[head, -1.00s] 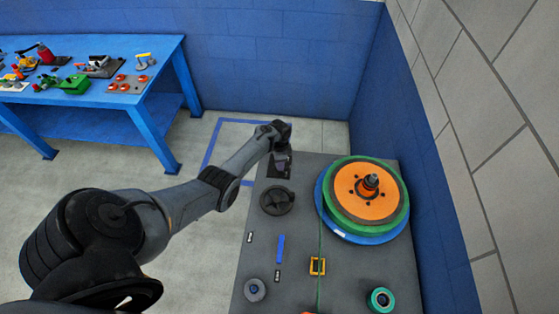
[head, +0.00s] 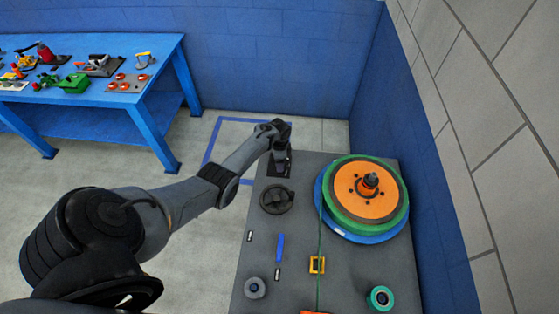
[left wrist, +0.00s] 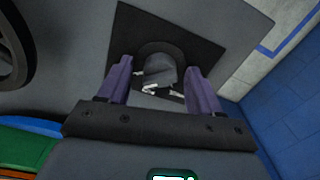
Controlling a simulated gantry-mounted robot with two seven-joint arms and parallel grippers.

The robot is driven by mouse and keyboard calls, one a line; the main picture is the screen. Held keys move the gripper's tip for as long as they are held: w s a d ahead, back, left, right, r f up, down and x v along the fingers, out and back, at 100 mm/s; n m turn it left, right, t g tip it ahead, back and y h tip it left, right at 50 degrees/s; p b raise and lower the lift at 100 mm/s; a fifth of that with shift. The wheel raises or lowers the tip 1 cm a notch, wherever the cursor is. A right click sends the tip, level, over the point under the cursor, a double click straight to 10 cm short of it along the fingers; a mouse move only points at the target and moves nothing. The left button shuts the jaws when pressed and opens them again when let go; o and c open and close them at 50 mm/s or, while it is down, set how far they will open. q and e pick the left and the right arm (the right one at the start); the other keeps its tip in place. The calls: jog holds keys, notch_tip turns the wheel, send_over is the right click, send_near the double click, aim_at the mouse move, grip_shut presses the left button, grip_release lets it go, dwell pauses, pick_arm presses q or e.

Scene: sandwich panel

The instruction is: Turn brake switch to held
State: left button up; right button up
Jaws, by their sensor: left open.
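The brake switch shows in the left wrist view as a dark grey knob (left wrist: 160,70) on a black square plate (left wrist: 190,42) with small white marks. The plate also shows in the head view (head: 285,170) at the far left corner of the grey panel. My left gripper (left wrist: 160,82) is open, with one purple-grey finger on each side of the knob. I cannot tell whether the fingers touch it. In the head view my left gripper (head: 281,152) is over the plate and hides most of the knob. My right gripper is not in view.
A blue wall (head: 425,170) stands close on the right. A blue table (head: 130,100) is at back left.

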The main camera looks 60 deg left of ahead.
pick_arm(q)
jog(key=shift+r, duration=0.15)
notch_tip(320, 180, up, 9)
jog(key=p, duration=0.3)
jog(key=shift+r, duration=0.75)
